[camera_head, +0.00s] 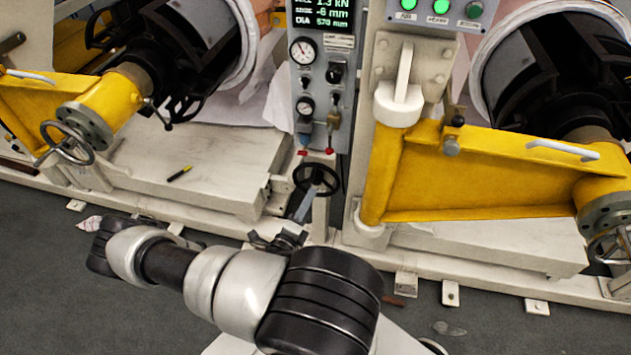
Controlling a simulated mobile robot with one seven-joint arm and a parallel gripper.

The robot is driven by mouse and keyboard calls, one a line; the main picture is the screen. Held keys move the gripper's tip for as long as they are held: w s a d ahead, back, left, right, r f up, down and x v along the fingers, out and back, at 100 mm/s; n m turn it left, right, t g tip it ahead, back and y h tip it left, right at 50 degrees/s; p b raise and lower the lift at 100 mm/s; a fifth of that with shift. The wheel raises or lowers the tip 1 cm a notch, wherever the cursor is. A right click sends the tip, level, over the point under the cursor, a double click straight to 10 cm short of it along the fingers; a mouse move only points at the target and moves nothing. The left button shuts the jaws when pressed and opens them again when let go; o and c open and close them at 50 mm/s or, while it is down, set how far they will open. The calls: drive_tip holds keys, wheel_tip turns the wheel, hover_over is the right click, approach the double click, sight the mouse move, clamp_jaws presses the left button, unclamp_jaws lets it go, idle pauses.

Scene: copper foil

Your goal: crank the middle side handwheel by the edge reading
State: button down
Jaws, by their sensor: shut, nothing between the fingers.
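The middle side handwheel (334,182) is a small black spoked wheel on a cream post, below the control panel. The panel's display (320,16) is partly cut off at the top; its middle line reads -6 mm, which appears to be the edge reading. My gripper (279,240) is dark, shut and empty, just below and left of the handwheel, partly hidden behind my arm. A slanted grey piece lies between gripper and wheel; I cannot tell whether it belongs to the gripper or touches the wheel.
Another handwheel (67,142) is at the left, beside a yellow arm. A third handwheel (610,246) is at the right edge, below the right yellow arm (470,178). A marker (180,173) lies on the left cream base.

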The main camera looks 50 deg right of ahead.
wheel_tip(320, 180, down, 4)
drive_tip(key=s+d+f+n+t+y, duration=0.1)
drive_tip(key=s+d+n+t+y, duration=0.15)
drive_tip(key=n, duration=0.25)
drive_tip(key=w+a+r+b+x, duration=0.1)
drive_tip(key=b+x, duration=0.1)
drive_tip(key=x, duration=0.9)
drive_tip(key=w+a+f+b, duration=0.3)
drive_tip(key=w+a+b, duration=0.25)
drive_tip(key=w, duration=0.45)
wheel_tip(320, 180, down, 8)
drive_tip(key=b, duration=0.7)
drive_tip(key=s+d+f, duration=0.4)
drive_tip(key=s+d, duration=0.2)
drive_tip(key=s, duration=0.5)
wheel_tip(320, 180, up, 13)
drive_tip(key=s+d+p, duration=0.1)
drive_tip(key=s+p, duration=0.1)
drive_tip(key=p, duration=0.8)
drive_tip(key=shift+f+h, duration=0.25)
drive_tip(key=shift+h, duration=0.2)
